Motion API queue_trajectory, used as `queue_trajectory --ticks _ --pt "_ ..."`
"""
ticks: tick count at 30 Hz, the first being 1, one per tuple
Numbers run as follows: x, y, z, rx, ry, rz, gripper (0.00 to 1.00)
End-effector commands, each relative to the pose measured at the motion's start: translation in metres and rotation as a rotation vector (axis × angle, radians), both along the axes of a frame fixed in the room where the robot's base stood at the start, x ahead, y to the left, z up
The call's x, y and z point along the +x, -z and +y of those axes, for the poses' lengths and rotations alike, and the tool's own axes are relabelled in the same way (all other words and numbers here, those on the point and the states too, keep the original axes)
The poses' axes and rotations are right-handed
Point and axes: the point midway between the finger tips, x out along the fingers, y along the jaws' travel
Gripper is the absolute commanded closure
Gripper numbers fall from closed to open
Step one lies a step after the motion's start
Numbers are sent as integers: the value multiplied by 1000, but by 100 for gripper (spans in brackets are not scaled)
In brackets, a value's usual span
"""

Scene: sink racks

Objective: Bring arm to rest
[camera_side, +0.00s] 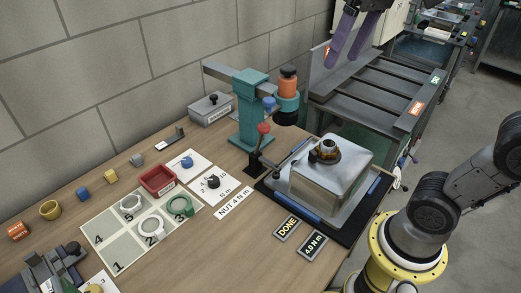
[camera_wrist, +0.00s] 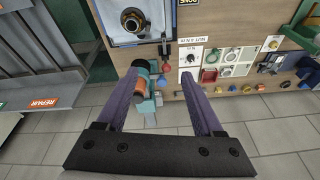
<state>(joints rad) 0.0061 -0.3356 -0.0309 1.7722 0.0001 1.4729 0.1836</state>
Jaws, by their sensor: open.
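My gripper (camera_side: 352,42) is at the top of the side view, raised above the grey rack, with its two purple fingers apart. In the wrist view my gripper (camera_wrist: 171,75) is open, with nothing held between the fingers. The work lies well below and beyond the fingertips. On the table, a metal housing (camera_side: 318,188) with a nut-like fitting (camera_side: 326,150) on top sits on a black tray (camera_side: 351,222). The fitting also shows in the wrist view (camera_wrist: 131,20).
A teal press (camera_side: 250,110) with an orange-topped head stands beside the housing. A numbered mat (camera_side: 112,238) holds several rings; a red bin (camera_side: 157,180) and dials are near. A block wall (camera_side: 130,60) runs behind. Rack lanes (camera_side: 370,95) lie at the right.

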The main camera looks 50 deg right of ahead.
Motion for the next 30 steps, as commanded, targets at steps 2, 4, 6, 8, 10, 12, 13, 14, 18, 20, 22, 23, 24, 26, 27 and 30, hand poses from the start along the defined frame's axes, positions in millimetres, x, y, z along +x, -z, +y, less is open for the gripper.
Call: queue_trajectory --ticks 2,4,6,8,10,12,13,14,18,20,22,23,24,26,27,30 --pt "-25 20 1 -6 -21 -39 31" --pt "-42 40 1 -12 -42 -74 31" --pt "-58 63 1 -20 -63 -103 31" --pt "-68 82 1 -26 -82 -127 31" --pt "-78 105 1 -35 -104 -151 31" --pt "-83 125 2 -42 -122 -168 31" --pt "-85 132 1 -45 -130 -173 31" --pt "-86 139 2 -49 -137 -177 31" --pt "-79 152 1 -63 -167 -207 31" --pt "-76 150 1 -66 -172 -224 31" --pt "-76 150 1 -66 -172 -224 31" --pt "-76 150 1 -66 -172 -224 31" --pt "-76 150 1 -66 -172 -224 31" --pt "-76 150 1 -66 -172 -224 31" --pt "-76 150 1 -66 -172 -224 31" --pt "-76 150 1 -66 -172 -224 31"
